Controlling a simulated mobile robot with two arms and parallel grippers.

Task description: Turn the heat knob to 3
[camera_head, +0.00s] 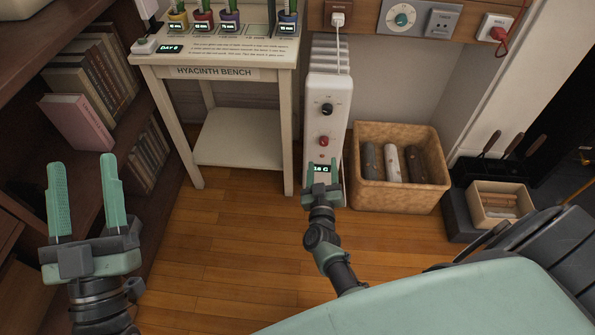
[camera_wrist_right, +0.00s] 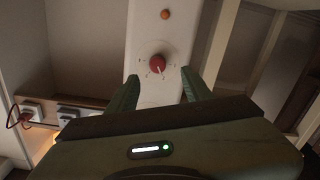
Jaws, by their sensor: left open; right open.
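A white heater (camera_head: 325,90) stands against the wall in the head view. Its front has a black knob (camera_head: 327,109), a red knob (camera_head: 323,141) below it and a small display (camera_head: 320,169) that seems to read 16 C. In the right wrist view a red knob (camera_wrist_right: 158,63) has small marks around it, too small to read, and an orange round part (camera_wrist_right: 165,14) is near it. My right gripper (camera_head: 321,168) is open in front of the heater's lower front. In its wrist view the fingers (camera_wrist_right: 161,82) are apart, short of the red knob. My left gripper (camera_head: 82,168) is open and empty.
The hyacinth bench (camera_head: 235,131) stands left of the heater. A tan box (camera_head: 395,200) with several rolls stands close on its right. A bookshelf (camera_head: 75,80) is at the left, near my left gripper. A wall panel (camera_head: 405,17) holds a dial and sockets. Wooden floor (camera_head: 225,230) lies clear in front.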

